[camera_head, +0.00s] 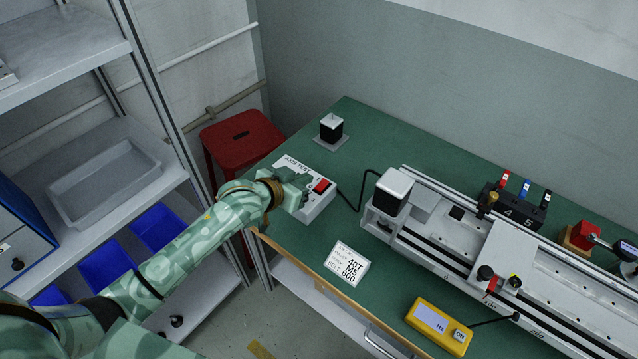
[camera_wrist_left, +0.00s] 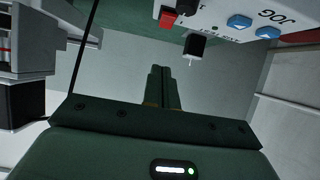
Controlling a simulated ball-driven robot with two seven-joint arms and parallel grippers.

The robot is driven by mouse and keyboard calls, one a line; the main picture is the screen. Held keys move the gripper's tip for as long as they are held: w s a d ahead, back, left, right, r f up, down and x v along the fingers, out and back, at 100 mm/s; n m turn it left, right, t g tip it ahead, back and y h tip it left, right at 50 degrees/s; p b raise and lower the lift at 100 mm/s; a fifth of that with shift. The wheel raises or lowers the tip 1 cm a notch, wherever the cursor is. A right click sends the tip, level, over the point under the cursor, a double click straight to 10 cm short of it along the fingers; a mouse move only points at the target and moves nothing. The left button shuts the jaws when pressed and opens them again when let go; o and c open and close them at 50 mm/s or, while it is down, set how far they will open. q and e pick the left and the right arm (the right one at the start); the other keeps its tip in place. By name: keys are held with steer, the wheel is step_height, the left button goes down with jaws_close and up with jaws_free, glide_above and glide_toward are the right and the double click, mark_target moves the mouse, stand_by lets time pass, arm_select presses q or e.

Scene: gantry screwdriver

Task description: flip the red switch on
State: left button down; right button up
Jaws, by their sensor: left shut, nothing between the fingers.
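The red switch (camera_head: 321,186) is a small red rocker on the right part of a white control box (camera_head: 318,208) labelled "AXIS TEST", on the green bench. In the left wrist view the red switch (camera_wrist_left: 167,18) is at the top, left of the blue buttons (camera_wrist_left: 239,21) on the box. My left gripper (camera_head: 300,184) is at the box, just left of the switch in the head view. Its fingers are together and empty in the left wrist view (camera_wrist_left: 161,84), with a visible gap in the picture between tips and switch. My right gripper is not in view.
A rail machine (camera_head: 440,235) fills the right of the bench (camera_head: 385,290). A black cable runs from the box toward it. A white card (camera_head: 346,263) and a yellow meter (camera_head: 440,326) lie in front. A red stool (camera_head: 243,140) stands behind left, beside shelves (camera_head: 110,160).

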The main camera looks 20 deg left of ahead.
arm_select(q)
steer(key=b, duration=0.2)
glide_above(320, 187)
steer(key=s, duration=0.1)
steer(key=f, duration=0.3)
steer(key=shift+s+a+f, duration=0.1)
steer(key=shift+s+a, duration=0.1)
steer(key=shift+w+f+b, duration=0.25)
steer(key=shift+f+b, duration=0.55)
steer(key=shift+f, duration=0.35)
steer(key=shift+w+f, duration=0.15)
steer(key=shift+f, duration=0.3)
steer(key=shift+d, duration=0.1)
steer(key=shift+w+r, duration=0.1)
steer(key=shift+w, duration=0.05)
steer(key=shift+d, duration=0.1)
